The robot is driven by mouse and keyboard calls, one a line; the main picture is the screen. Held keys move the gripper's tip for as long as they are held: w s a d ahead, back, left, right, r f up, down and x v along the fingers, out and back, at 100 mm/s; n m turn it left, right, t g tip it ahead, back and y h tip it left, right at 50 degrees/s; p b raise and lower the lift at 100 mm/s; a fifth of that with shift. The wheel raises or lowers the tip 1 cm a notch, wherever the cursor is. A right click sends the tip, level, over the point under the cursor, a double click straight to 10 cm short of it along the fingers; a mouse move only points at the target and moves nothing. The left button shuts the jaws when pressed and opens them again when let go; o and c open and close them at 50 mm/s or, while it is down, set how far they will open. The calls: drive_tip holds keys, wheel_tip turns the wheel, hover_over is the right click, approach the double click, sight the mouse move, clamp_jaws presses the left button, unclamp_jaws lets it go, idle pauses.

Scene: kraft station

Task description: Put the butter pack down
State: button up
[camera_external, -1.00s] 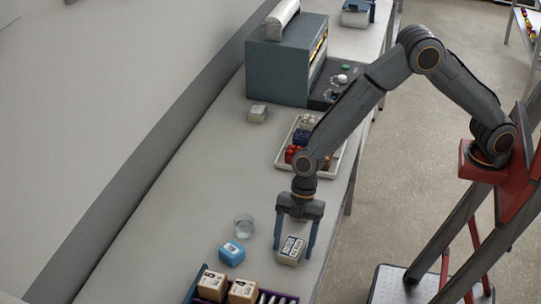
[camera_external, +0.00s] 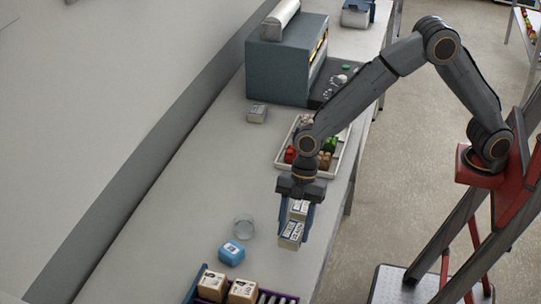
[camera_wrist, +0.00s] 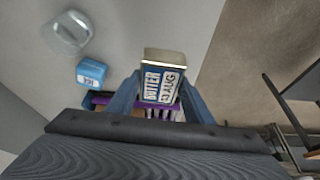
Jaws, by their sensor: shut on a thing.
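The butter pack (camera_external: 291,236) is a pale block with dark blue and white lettering. My gripper (camera_external: 295,230) points down and is shut on it, with one finger on each side. The pack seems raised slightly above the counter and tilted; its exact clearance is hard to tell.
A blue box (camera_external: 231,253) and a clear glass (camera_external: 244,227) stand left of the pack. A purple organiser (camera_external: 190,290) with brown boxes (camera_external: 243,291) is in front. A white tray (camera_external: 341,158) and grey machine (camera_external: 278,70) are behind. The counter's left is clear.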

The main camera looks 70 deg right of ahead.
wheel_tip(320, 180, up, 2)
drive_tip(key=shift+w+r+b, duration=0.1)
drive_tip(key=shift+r+b, duration=0.1)
drive_tip(key=shift+b, duration=0.1)
drive_tip(key=w+d+m+t+b, duration=0.1)
drive_tip(key=w+d+m, duration=0.3)
drive_tip(key=w, duration=0.5)
drive_tip(key=w+d+m+t+h+b, duration=0.1)
drive_tip(key=w+d+b, duration=0.1)
drive_tip(key=w+d, duration=0.5)
drive_tip(key=w+d+m+t+b, duration=0.1)
drive_tip(key=w+d+m, duration=0.2)
drive_tip(key=w, duration=0.8)
wheel_tip(320, 180, down, 9)
drive_tip(key=p, duration=0.2)
drive_tip(key=shift+w+a+p, duration=0.1)
drive_tip(key=shift+w+p, duration=0.05)
drive_tip(key=shift+p, duration=0.15)
drive_tip(key=shift+f, duration=0.1)
drive_tip(key=o, duration=1.2)
